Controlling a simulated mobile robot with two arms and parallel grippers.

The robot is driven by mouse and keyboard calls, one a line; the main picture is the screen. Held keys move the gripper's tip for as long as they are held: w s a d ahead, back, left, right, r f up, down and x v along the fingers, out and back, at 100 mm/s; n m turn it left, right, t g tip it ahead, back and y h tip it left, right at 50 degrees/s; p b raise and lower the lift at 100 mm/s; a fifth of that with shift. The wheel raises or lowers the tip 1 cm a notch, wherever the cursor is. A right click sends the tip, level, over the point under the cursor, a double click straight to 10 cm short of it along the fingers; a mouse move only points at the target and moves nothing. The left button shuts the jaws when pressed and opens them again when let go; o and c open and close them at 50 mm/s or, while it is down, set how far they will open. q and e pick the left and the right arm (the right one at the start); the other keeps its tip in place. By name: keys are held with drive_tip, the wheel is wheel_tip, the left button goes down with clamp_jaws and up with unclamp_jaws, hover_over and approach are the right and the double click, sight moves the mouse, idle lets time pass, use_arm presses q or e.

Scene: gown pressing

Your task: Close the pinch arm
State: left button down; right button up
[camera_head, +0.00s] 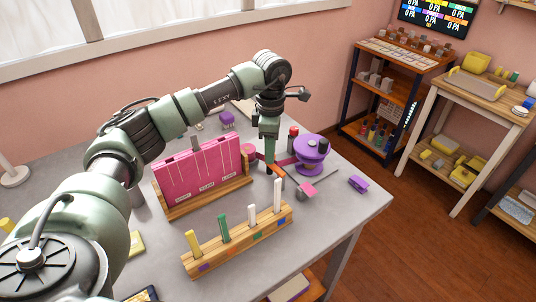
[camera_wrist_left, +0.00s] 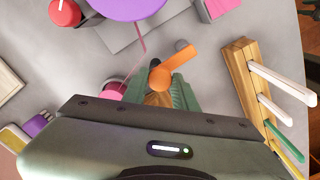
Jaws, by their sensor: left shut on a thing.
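An orange pinch arm (camera_head: 278,171) lies at the tips of my left gripper (camera_head: 270,168), beside a purple round device (camera_head: 313,150) on the grey table. In the left wrist view the pinch arm (camera_wrist_left: 174,68) has a rounded end close to the green fingers (camera_wrist_left: 160,95) and a straight part reaching up and right. My left gripper points down and is shut on it; the fingers partly hide the held part. A thin pink line (camera_wrist_left: 139,45) runs near it, towards the purple disc (camera_wrist_left: 132,8). My right gripper is not in view.
A pink panel in a wooden stand (camera_head: 202,168) is left of the gripper. A wooden rack (camera_head: 240,240) with several coloured sticks stands in front. A small purple block (camera_head: 358,184) lies near the right table edge. Shelves (camera_head: 390,90) stand beyond.

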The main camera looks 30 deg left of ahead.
use_arm(q)
drive_tip(key=shift+w+r+m, duration=0.1)
drive_tip(key=shift+w+m, duration=0.15)
drive_tip(key=shift+m, duration=0.15)
drive_tip(key=c, duration=1.1)
unclamp_jaws()
drive_tip(key=shift+r+b, duration=0.3)
drive_tip(key=shift+r, duration=0.2)
wheel_tip(320, 180, up, 7)
drive_tip(key=shift+f+b, duration=0.1)
drive_tip(key=shift+b, duration=0.5)
